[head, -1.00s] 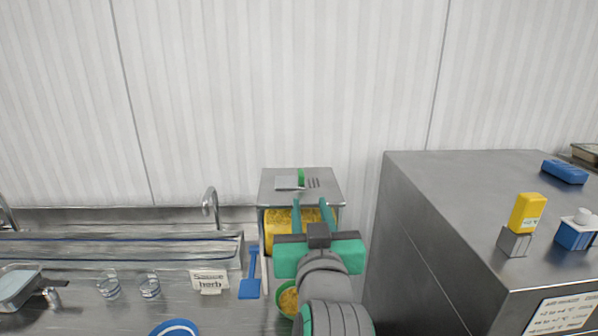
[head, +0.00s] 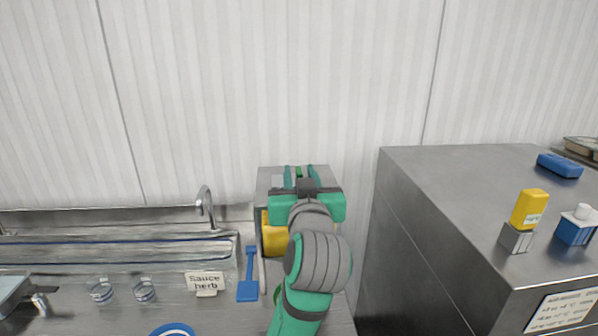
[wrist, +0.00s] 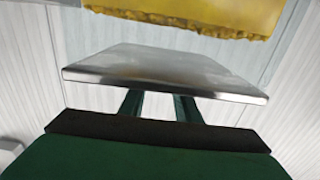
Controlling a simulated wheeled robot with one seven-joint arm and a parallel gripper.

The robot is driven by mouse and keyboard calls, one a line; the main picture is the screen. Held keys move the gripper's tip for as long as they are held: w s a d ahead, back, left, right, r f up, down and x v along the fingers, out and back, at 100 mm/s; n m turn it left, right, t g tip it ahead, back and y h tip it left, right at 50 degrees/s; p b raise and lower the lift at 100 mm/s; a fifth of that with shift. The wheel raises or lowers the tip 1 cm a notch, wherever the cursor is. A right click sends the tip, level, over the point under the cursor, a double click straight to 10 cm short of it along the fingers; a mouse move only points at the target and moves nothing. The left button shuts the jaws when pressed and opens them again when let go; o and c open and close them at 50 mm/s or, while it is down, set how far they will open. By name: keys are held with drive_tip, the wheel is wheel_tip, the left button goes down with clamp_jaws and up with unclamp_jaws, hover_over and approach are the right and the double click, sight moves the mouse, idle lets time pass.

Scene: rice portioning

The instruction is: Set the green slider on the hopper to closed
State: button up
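The hopper (head: 265,181) is a steel-topped unit with a yellow fill below its top plate, standing against the back wall. The green slider (head: 299,172) shows as a small green piece on the top plate, partly hidden by my gripper. My gripper (head: 304,173) is over the top plate, its two green fingers apart, with the slider seen between them. In the wrist view a steel plate edge (wrist: 165,72) hides the fingertips (wrist: 158,103), and the slider is out of sight. Contact with the slider cannot be told.
A steel cabinet (head: 400,215) stands close on the right, holding a yellow bottle (head: 530,209) and blue items. On the left are a blue scoop (head: 248,278), a label card (head: 205,281), two glasses and a sink tap (head: 206,200). The wall is close behind.

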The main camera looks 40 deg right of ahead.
drive_tip(key=shift+x, duration=0.9)
drive_tip(key=shift+w, duration=0.15)
